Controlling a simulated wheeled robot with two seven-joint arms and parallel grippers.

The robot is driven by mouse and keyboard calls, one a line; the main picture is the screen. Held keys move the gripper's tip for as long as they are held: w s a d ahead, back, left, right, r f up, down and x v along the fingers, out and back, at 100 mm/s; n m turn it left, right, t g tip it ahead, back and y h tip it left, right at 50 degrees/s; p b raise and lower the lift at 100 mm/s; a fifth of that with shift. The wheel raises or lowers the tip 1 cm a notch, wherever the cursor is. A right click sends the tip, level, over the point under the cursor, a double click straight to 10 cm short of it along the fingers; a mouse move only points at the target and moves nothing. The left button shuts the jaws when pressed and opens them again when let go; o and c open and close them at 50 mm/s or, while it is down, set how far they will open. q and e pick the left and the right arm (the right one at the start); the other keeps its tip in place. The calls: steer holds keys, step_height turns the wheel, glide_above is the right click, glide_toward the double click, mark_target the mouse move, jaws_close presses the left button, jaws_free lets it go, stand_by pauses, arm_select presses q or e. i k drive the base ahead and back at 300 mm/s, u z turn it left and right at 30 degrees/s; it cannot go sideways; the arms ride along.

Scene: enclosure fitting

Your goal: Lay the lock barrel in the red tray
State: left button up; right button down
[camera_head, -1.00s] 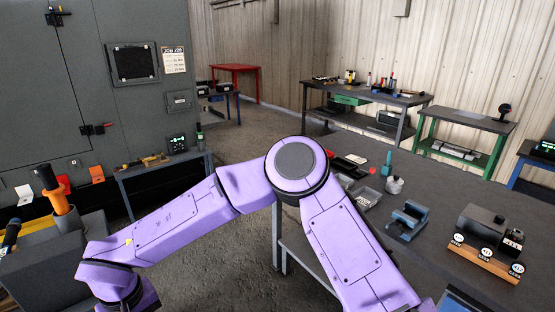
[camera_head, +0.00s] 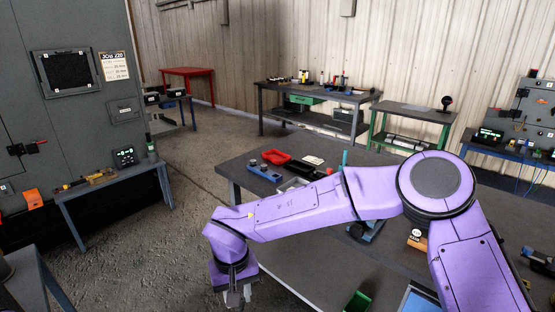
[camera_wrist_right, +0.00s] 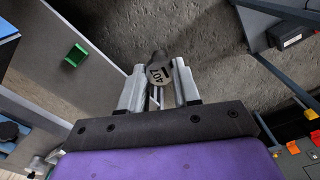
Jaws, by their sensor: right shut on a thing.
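My right gripper (camera_wrist_right: 158,85) is shut on the lock barrel (camera_wrist_right: 158,70), a small dark metal piece with a pale lettered tag, seen between the fingers in the right wrist view. In the head view this gripper (camera_head: 237,297) hangs at the bottom, beside the near left side of the grey workbench, with the floor behind it. The barrel cannot be made out there. The red tray (camera_head: 276,157) lies near the far left corner of the workbench, well away from the gripper. My left gripper is not in view.
A blue block-like holder (camera_head: 264,173) lies just in front of the red tray, and a white card (camera_head: 313,160) to its right. A green bin (camera_head: 358,301) stands near the bench's front edge. My right arm hides part of the bench top. Bare floor (camera_head: 150,230) lies left.

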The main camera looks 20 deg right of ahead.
mark_target(276, 158)
steer(key=z, duration=0.05)
steer(key=i, duration=3.4)
steer(key=z, duration=1.2)
